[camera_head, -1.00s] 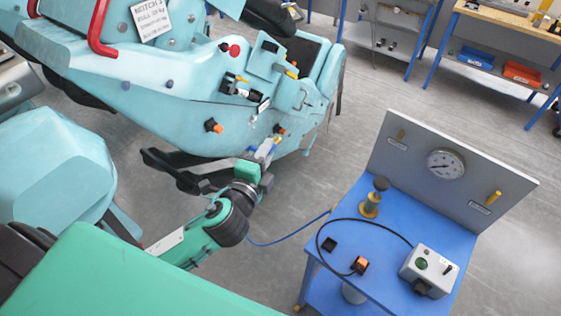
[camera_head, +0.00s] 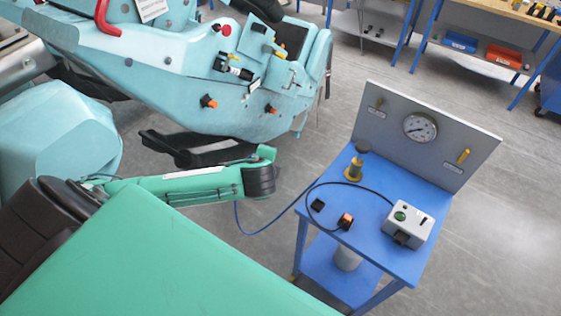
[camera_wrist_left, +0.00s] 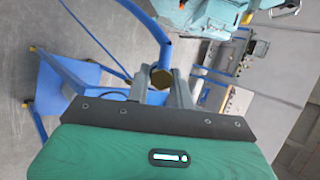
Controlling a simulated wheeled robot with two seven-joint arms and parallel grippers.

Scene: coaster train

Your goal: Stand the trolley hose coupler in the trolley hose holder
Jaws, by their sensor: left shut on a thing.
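My left gripper (camera_wrist_left: 159,82) is shut on the trolley hose coupler (camera_wrist_left: 158,78), a brass hexagonal piece with a thick blue hose end, in the left wrist view. In the head view the dark wrist of my left arm hides the coupler and fingertips. A thin blue hose (camera_head: 270,227) runs from below the wrist to the blue trolley (camera_head: 410,262), right of the gripper. A brass upright piece (camera_head: 354,172) with a dark round top stands at the trolley's back left; I cannot tell whether it is the holder. My right gripper is not in view.
The trolley has a grey back panel with a gauge (camera_head: 420,127) and a yellow peg (camera_head: 463,156). A grey box (camera_head: 408,224), an orange-and-black connector (camera_head: 345,221) and a black cable lie on top. The turquoise coaster train (camera_head: 180,65) is behind my left arm. Floor shows between them.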

